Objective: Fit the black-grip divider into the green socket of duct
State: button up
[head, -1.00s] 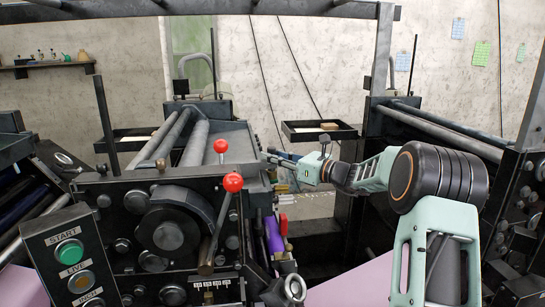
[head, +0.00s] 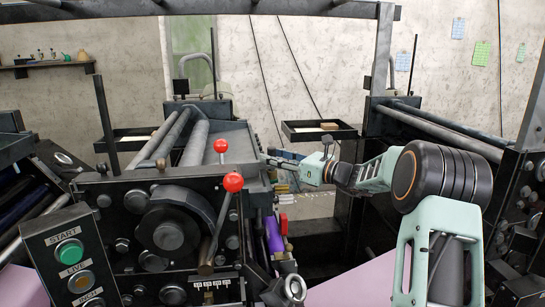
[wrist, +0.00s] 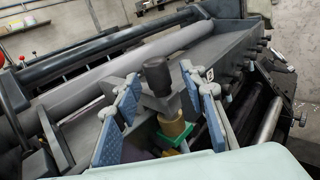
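My gripper (wrist: 160,95) shows in the wrist view as two pairs of blue-padded fingers, spread wide apart. Between them is the black grip (wrist: 157,74) of the divider, with visible gaps on both sides. A grey part and a brass-coloured cylinder (wrist: 172,124) show just below the grip. A green edge, apparently the green socket (wrist: 178,140), lies under the brass part. I cannot tell how the divider sits relative to the socket. In the head view my gripper (head: 286,158) is small, beside the press's right side; the grip and socket are not distinguishable there.
The dark press (head: 165,215) with rollers fills the left and middle of the head view. Red-knobbed levers (head: 232,183) stand near its front right. A shallow black tray (head: 319,130) is behind my gripper. Another press frame (head: 440,135) stands at right.

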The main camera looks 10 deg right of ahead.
jog(key=v, duration=1.1)
jog(key=shift+s, duration=0.15)
jog(key=shift+r, duration=0.1)
